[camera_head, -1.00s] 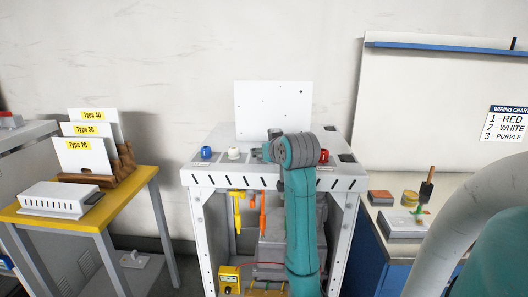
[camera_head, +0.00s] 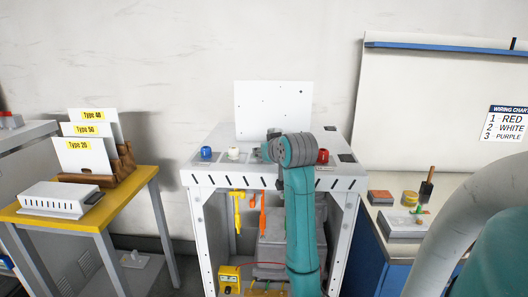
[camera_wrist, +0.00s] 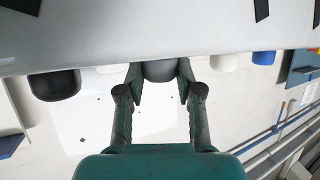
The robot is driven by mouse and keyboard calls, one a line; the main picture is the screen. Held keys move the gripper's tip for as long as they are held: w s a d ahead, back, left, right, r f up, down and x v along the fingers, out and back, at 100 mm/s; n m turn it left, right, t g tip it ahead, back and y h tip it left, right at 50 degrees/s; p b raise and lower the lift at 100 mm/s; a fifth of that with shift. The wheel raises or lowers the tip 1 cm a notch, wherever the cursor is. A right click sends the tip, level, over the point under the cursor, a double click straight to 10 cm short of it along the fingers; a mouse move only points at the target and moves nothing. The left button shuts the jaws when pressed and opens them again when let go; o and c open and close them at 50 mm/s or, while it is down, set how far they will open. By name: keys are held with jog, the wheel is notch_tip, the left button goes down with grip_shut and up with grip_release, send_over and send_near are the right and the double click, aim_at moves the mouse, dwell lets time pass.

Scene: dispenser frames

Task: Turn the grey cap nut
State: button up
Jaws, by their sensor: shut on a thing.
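The grey cap nut (camera_wrist: 160,71) shows in the wrist view at the edge of the white bench top. My gripper (camera_wrist: 160,76) is shut on it, with one green finger on each side. In the head view my arm and wrist hide most of the nut. A blue cap nut (camera_head: 206,153) and a white one (camera_head: 233,154) stand to the left of my wrist in the head view. A red one (camera_head: 323,156) stands to its right. In the wrist view a dark cap nut (camera_wrist: 55,85) is on the left of my gripper.
A white upright panel (camera_head: 273,110) stands at the back of the bench (camera_head: 210,177). Yellow and orange tools (camera_head: 238,212) hang below its front edge. A yellow table (camera_head: 85,222) with Type cards is on the left. A blue-fronted counter (camera_head: 365,245) is on the right.

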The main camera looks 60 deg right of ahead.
jog(key=shift+s+d+n+t+y, duration=0.1)
jog(key=shift+d+n+t+y, duration=0.05)
jog(key=shift+n+t+y, duration=1.05)
jog(key=o, duration=1.2)
jog(key=shift+c, duration=0.2)
jog(key=shift+s, duration=0.1)
jog(key=shift+v, duration=3.65)
jog(key=shift+r, duration=0.15)
